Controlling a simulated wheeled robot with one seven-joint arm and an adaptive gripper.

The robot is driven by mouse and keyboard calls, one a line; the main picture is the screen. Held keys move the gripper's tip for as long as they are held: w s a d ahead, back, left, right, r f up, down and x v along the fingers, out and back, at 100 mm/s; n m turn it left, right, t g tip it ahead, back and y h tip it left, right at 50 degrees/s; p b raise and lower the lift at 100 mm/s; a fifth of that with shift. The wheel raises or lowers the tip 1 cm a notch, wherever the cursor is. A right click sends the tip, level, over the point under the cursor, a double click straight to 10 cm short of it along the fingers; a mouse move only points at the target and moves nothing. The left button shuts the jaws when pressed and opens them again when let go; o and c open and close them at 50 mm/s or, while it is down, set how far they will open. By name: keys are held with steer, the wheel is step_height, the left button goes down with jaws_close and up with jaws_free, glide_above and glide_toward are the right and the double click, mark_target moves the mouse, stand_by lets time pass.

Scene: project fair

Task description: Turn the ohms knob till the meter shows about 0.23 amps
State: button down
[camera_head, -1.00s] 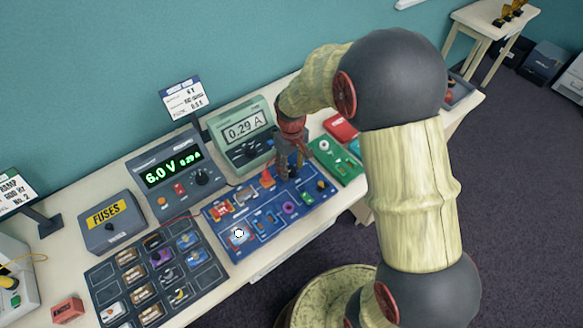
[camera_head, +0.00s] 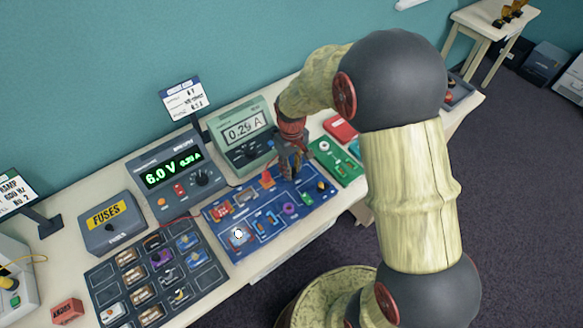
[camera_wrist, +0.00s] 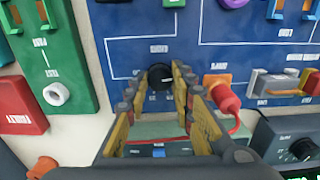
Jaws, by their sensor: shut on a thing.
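The black ohms knob (camera_wrist: 160,76) sits near the edge of the blue circuit board (camera_wrist: 140,24) in the wrist view. My gripper (camera_wrist: 157,88) has a finger on each side of it and is shut on it. In the head view my gripper (camera_head: 291,160) reaches down onto the far part of the board (camera_head: 247,248) and hides the knob. The green meter (camera_head: 226,113) stands behind the board. Its display reads about 0.29 A, but the last digit is blurred. The knob's pointer and scale are too small to read.
The power supply (camera_head: 148,157), showing 6.0 V, stands left of the meter. A red plug (camera_wrist: 222,94) with a red lead is close to my right finger. A green board (camera_wrist: 60,92) and a red box (camera_wrist: 18,105) lie at the wrist view's left. A parts tray (camera_head: 206,272) lies in front.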

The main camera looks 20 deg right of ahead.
steer(key=shift+m+p, duration=0.3)
steer(key=shift+m, duration=0.1)
steer(key=shift+r+m+p, duration=0.1)
steer(key=shift+m+p, duration=0.45)
steer(key=shift+m, duration=0.45)
steer(key=shift+m+p, duration=0.7)
steer(key=shift+m, duration=1)
steer(key=c, duration=1.5)
jaws_free()
step_height(320, 180, up, 12)
